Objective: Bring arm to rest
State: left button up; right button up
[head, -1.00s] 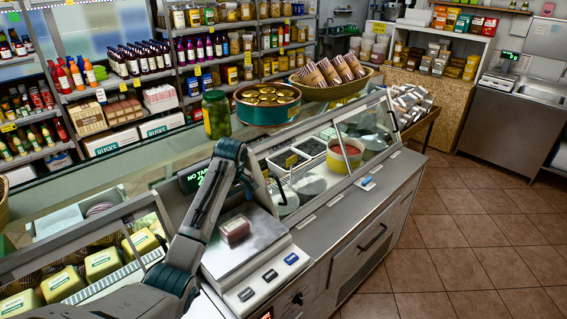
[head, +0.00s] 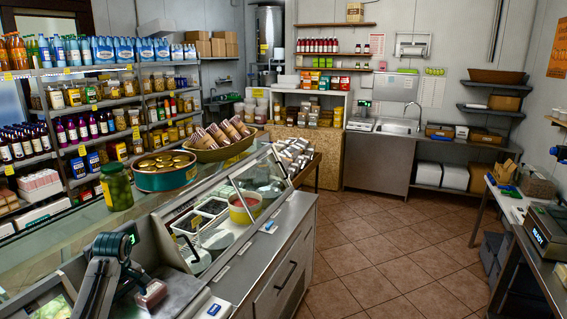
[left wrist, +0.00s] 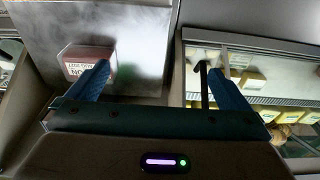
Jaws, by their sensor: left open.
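The same pack shows in the head view on the scale plate (head: 172,302), just right of my arm. My right gripper is not in view.
The glass-fronted counter (head: 262,235) runs away from me, bearing a green jar (head: 116,188), a round teal tin (head: 164,179) and a basket (head: 220,152). Stocked shelves stand behind it. The tiled floor (head: 370,250) is clear. A side table with a scale (head: 548,230) stands at right.

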pick_arm(q)
jog(key=s+d+f+m+t, duration=0.1)
jog(key=s+d+f+m, duration=0.4)
jog(key=s, duration=0.4)
jog(key=s+d+f+m, duration=0.2)
jog(key=s+d+f, duration=0.1)
jog(key=s+f, duration=0.45)
jog(key=s+d+r+m+t, duration=0.15)
jog(key=s+d+m, duration=0.25)
jog(key=s, duration=0.8)
jog(key=s+d+r+m+t, duration=0.1)
jog(key=s+d+r+m, duration=0.15)
jog(key=s, duration=0.85)
notch_tip(320, 180, down, 38)
jog(key=a+g+b, duration=0.2)
jog(key=b, duration=0.6)
jog(key=s+f+b, duration=0.3)
jog(key=s+f, duration=0.6)
jog(key=f, duration=0.4)
jog(key=s+a+f+b, duration=0.1)
jog(key=s+f+b, duration=0.2)
jog(key=s+f, duration=0.7)
notch_tip(320, 180, down, 4)
jog(key=shift+r+g, duration=0.15)
jog(key=shift+g, duration=0.3)
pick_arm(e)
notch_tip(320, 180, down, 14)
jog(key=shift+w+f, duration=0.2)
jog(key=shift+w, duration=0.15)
